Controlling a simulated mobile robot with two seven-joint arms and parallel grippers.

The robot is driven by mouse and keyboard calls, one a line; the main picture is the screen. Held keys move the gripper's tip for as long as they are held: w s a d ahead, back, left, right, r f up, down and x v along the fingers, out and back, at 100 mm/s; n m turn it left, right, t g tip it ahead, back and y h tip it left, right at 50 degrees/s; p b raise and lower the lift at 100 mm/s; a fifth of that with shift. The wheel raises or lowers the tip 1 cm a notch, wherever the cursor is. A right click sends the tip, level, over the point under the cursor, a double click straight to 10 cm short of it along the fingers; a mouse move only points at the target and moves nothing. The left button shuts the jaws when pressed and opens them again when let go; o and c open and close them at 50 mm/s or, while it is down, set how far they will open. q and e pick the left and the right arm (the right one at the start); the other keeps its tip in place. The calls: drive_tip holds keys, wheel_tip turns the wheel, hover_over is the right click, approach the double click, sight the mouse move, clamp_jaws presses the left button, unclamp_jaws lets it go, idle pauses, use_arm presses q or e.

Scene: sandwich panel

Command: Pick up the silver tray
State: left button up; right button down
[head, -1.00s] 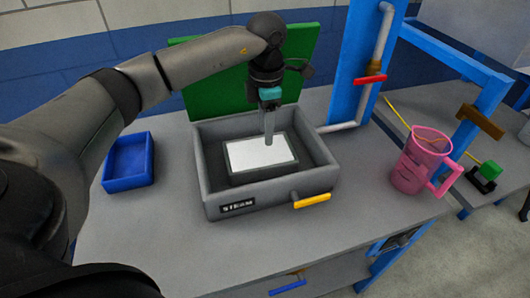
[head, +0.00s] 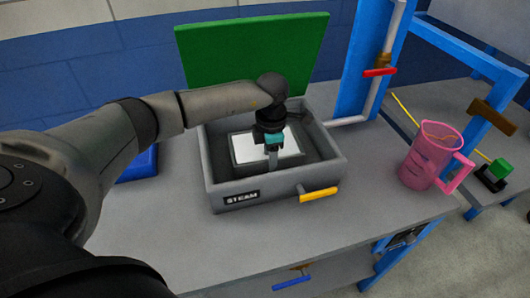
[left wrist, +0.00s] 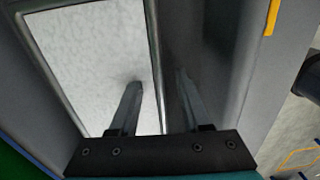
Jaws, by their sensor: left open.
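The silver tray (head: 250,151), a bright flat rectangle with a dark rim, lies inside the grey box marked STEAM (head: 275,190). My left gripper (head: 272,165) points down inside the box, over the tray's front part. The left wrist view shows the silver surface (left wrist: 90,55) and my open left gripper (left wrist: 158,82). One finger is over the silver surface and the other is beyond the rim, over the dark gap beside it. The rim runs between the fingers, and nothing is clamped. Part of the tray is hidden by my arm. My right gripper is not in view.
The green lid (head: 300,55) stands open behind the box. A yellow handle (head: 318,194) sticks out at its front right. A blue tray (head: 138,168) is partly behind my left arm. A pink pitcher (head: 425,160) stands to the right. The counter front is clear.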

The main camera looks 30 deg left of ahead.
use_arm(q)
clamp_jaws()
idle(0.3)
drive_tip(key=shift+r, duration=0.1)
idle(1.0)
